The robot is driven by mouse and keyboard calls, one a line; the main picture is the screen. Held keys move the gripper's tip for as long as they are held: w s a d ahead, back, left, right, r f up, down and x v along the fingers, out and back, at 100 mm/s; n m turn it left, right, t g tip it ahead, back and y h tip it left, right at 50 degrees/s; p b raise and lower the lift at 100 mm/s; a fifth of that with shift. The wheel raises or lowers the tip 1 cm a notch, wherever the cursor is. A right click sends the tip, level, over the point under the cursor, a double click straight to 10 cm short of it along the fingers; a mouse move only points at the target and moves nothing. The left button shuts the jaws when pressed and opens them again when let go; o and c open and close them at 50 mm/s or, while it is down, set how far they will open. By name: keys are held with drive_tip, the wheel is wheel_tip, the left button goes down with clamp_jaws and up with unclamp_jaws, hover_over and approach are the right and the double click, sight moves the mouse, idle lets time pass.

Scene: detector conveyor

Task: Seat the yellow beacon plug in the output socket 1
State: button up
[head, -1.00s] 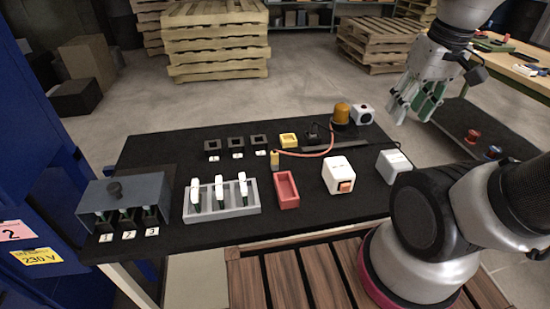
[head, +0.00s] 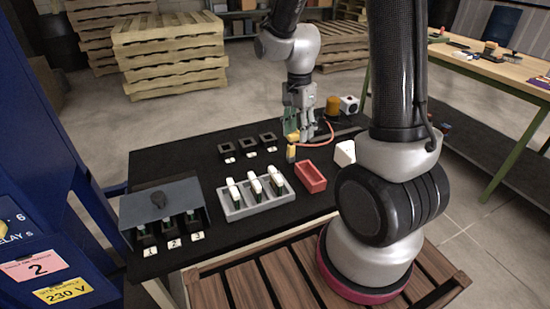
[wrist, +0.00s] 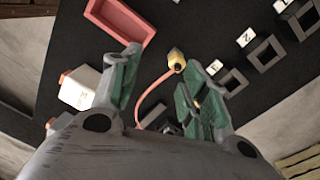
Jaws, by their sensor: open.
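The yellow beacon plug (head: 291,153) stands on the black table, and a red cable (wrist: 150,109) runs from it. My gripper (head: 293,142) is open above the table near the plug. In the wrist view, the plug (wrist: 177,60) shows between the open fingers (wrist: 167,62), nearer the right one, and nothing is held. Three black square sockets (head: 247,146) stand in a row left of the gripper, each with a white label. The middle label reads 2 in the wrist view (wrist: 244,38); I cannot read which one is 1.
A red tray (head: 311,178) and a grey rack (head: 254,196) with several white-and-green pieces stand in front. A grey box (head: 160,205) with slots 1, 2, 3 is at left.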

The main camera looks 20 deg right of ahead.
sight(291, 145)
drive_tip(key=m, duration=0.1)
drive_tip(key=w+m, duration=0.1)
drive_tip(key=m, duration=0.2)
drive_tip(key=shift+w+a+r+t, duration=0.1)
drive_tip(key=shift+w+a+t, duration=0.2)
drive_tip(key=shift+a, duration=0.1)
drive_tip(key=f, duration=0.7)
drive_tip(key=shift+w+f, duration=0.35)
drive_tip(key=shift+f, duration=0.05)
clamp_jaws()
